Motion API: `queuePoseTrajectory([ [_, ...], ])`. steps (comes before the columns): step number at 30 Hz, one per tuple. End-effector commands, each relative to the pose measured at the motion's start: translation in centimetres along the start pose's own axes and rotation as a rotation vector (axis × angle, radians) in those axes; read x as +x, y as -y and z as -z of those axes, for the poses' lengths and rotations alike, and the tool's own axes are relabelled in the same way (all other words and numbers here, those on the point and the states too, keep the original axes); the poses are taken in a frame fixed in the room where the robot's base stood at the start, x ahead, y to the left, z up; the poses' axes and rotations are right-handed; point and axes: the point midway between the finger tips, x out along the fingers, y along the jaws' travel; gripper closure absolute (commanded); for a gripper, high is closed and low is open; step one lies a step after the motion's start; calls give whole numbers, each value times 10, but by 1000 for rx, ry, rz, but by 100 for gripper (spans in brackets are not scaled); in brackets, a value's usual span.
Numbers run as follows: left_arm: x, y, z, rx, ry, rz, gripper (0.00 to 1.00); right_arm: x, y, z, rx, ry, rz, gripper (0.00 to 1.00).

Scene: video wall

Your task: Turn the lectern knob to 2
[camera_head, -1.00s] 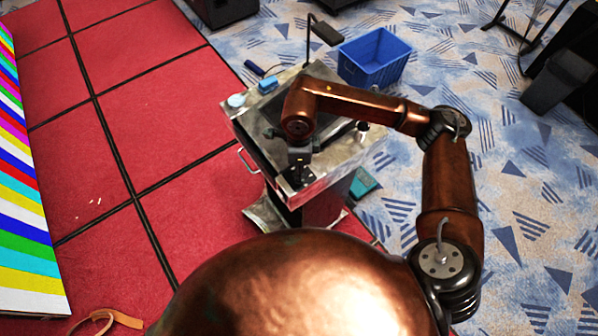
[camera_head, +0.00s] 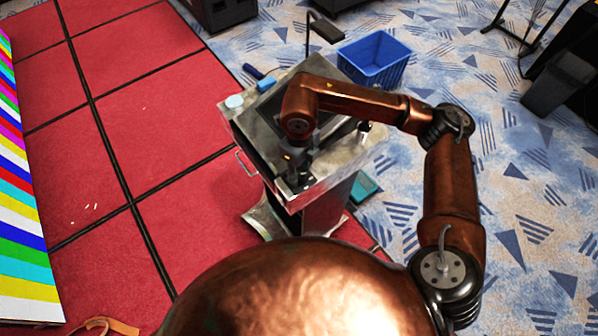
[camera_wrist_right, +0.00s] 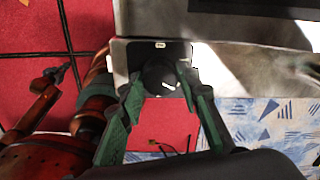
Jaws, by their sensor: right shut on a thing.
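The lectern (camera_head: 330,184) stands ahead of me with its sloped metal top. Its knob (camera_wrist_right: 160,77) is round and black, with a white mark at its lower right in the wrist view. It sits on a dark plate (camera_wrist_right: 121,63) with a small white label above the knob, too small to read. My right gripper (camera_wrist_right: 160,84) is shut on the knob, one green finger on each side. In the head view, my right gripper (camera_head: 294,180) is at the lectern's near edge and hides the knob. My left gripper is not in the head view.
A light blue round item (camera_head: 234,102) and a blue block (camera_head: 265,84) lie at the lectern top's left edge. A small cup (camera_head: 364,127) is at its right. A blue crate (camera_head: 374,60) stands behind on the carpet. The striped video wall (camera_head: 22,210) is at far left.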

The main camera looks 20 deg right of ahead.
Motion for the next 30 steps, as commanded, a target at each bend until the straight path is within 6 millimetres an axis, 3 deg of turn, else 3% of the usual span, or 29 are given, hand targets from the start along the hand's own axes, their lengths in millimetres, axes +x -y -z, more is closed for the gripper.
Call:
queuePoseTrajectory([
  [14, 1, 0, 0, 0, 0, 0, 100, 1, 0, 0, 16, -1, 0, 93],
  [15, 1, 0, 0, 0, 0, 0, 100, 1, 0, 0, 16, -1, 0, 68],
  [23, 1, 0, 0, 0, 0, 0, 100, 0, 0, 0, 15, 0, 0, 51],
  [30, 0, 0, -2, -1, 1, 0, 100, 0, 0, 0, 15, 0, 0, 51],
])
